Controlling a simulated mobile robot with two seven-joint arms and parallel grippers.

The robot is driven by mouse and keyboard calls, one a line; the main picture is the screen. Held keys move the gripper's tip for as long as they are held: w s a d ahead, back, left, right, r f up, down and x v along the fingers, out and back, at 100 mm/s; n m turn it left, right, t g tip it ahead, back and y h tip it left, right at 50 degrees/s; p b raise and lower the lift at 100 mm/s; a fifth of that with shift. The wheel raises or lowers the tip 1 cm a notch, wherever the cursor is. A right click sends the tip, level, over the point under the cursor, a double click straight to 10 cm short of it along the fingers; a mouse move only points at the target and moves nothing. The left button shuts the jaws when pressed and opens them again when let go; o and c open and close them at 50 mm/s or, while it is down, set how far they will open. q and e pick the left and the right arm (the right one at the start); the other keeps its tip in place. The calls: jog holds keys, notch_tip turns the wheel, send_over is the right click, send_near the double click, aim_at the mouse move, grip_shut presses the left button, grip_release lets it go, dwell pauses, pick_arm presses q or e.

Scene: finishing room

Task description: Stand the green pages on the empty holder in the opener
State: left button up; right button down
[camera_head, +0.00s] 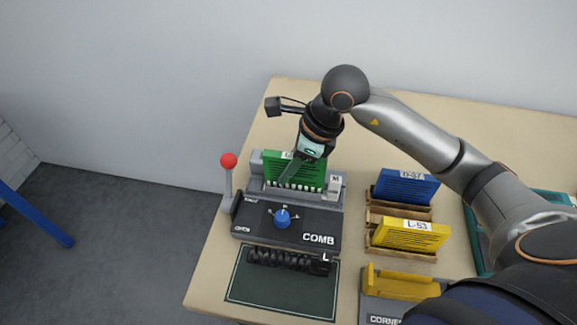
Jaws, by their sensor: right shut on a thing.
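The green pages (274,168) stand upright at the back of the opener (326,222), a dark machine marked COMB. A row of white comb teeth shows along their lower edge. My right gripper (293,174) reaches down from above and is shut on the green pages. The gripper covers part of the pages and their label. Whether the pages rest fully on the holder cannot be told. My left gripper is not in view.
A red-knobbed lever (229,161) stands left of the opener. Blue pages (406,187) and yellow pages (410,235) stand in wooden racks to the right. A black comb (285,259) lies on a dark mat (270,290) in front. A yellow-topped corner device (398,284) sits front right.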

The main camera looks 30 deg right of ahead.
dwell(0.4)
jog(key=shift+f+b, duration=0.55)
jog(key=shift+b, duration=0.2)
jog(key=c, duration=1)
grip_release()
jog(key=shift+c, duration=0.2)
jog(key=shift+p+v, duration=2.8)
jog(key=shift+v, duration=2.5)
jog(key=shift+r, duration=0.25)
jog(key=shift+d, duration=0.1)
jog(key=shift+s+f, duration=0.1)
